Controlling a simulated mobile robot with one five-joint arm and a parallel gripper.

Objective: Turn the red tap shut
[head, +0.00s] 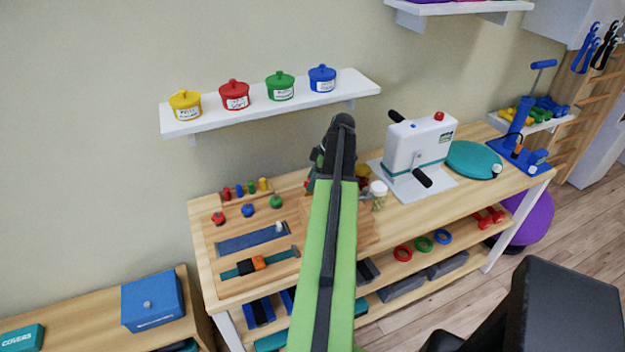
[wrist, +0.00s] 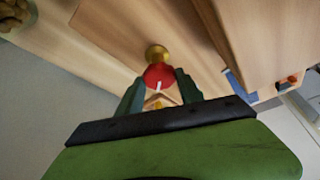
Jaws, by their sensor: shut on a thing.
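The red tap (wrist: 159,76) shows in the wrist view as a round red knob with a white mark, in front of a brass fitting (wrist: 157,54) on a wooden board. My gripper (wrist: 160,84) has its two dark green fingers on either side of the knob and is shut on it. In the head view my green arm reaches over the workbench and hides most of the gripper and the tap.
The wooden workbench (head: 228,291) holds a latch board at left. A white crank box (head: 412,150), a teal disc (head: 474,159) and a small white-lidded jar (head: 379,195) stand to the right. A wall shelf (head: 300,103) with several coloured pots hangs behind.

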